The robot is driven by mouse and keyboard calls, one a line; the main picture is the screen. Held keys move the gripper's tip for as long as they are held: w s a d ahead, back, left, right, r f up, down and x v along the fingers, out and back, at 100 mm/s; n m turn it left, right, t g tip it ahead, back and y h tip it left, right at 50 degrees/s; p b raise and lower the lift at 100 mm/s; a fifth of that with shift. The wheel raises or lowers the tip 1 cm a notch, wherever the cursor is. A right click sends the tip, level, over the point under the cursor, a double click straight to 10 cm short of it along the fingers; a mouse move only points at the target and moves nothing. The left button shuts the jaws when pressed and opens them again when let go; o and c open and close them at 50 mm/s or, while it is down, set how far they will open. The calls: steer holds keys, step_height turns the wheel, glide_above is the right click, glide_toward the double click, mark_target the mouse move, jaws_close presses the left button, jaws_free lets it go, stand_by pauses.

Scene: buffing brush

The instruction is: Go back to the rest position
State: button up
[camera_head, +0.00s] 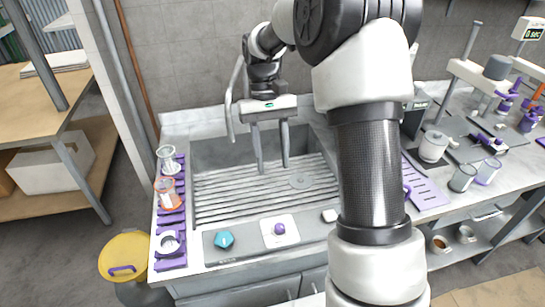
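My gripper (272,168) hangs from my arm, pointing down over the ribbed metal drainboard (225,200) in front of the sink. Its two fingers are apart, and nothing shows between them. The fingertips appear to be above the ribs, but I cannot tell the exact height. My arm reaches over the counter from the lower right and hides part of the counter and wall behind it. A small round grey disc (300,181) lies on the ribs, right of the fingertips and apart from them.
A purple rack (170,218) with glass vessels lines the left edge. A teal piece (224,240) and a white pad with a purple knob (279,229) sit in front. A curved faucet (230,110) stands close left of my gripper. Lab equipment (480,80) crowds the right counter.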

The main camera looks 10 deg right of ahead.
steer(key=s+r+t, duration=0.5)
steer(key=s+r, duration=0.1)
steer(key=s, duration=0.3)
steer(key=s+r+t+p, duration=0.1)
steer(key=s+r+t, duration=0.4)
steer(key=s, duration=0.5)
step_height(320, 180, up, 2)
steer(key=shift+s+r, duration=0.15)
steer(key=shift+r, duration=0.05)
